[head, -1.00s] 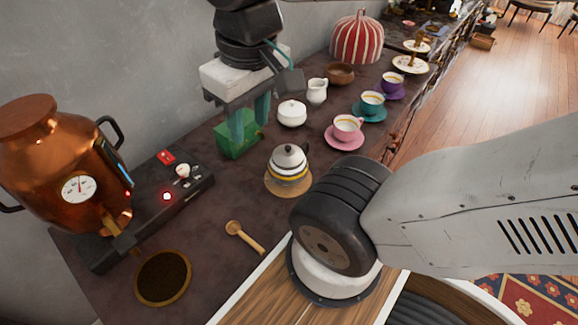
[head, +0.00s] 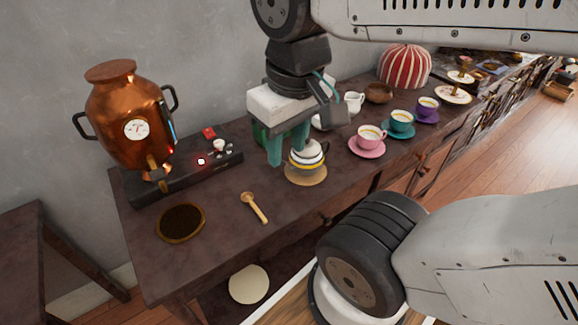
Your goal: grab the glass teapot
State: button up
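No pot that is plainly see-through shows. A small round teapot (head: 310,159) with white, grey and yellow bands stands upright on a round tan mat (head: 306,178) at the middle of the dark table. My gripper (head: 286,157) points down at its left side, with its two teal fingers apart and nothing seen between them. The right finger looks close to the pot's left edge; I cannot tell whether it touches.
A copper urn (head: 128,105) and a black unit (head: 213,171) stand left. A wooden spoon (head: 255,207) and a dark round dish (head: 181,222) lie in front. A pink cup (head: 368,136) on its saucer stands right of the pot, with more cups beyond. Bare table lies front left.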

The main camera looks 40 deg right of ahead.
aim_at(303, 167)
jog(key=u, duration=2.15)
jog(key=k, duration=1.55)
jog(key=z, duration=1.75)
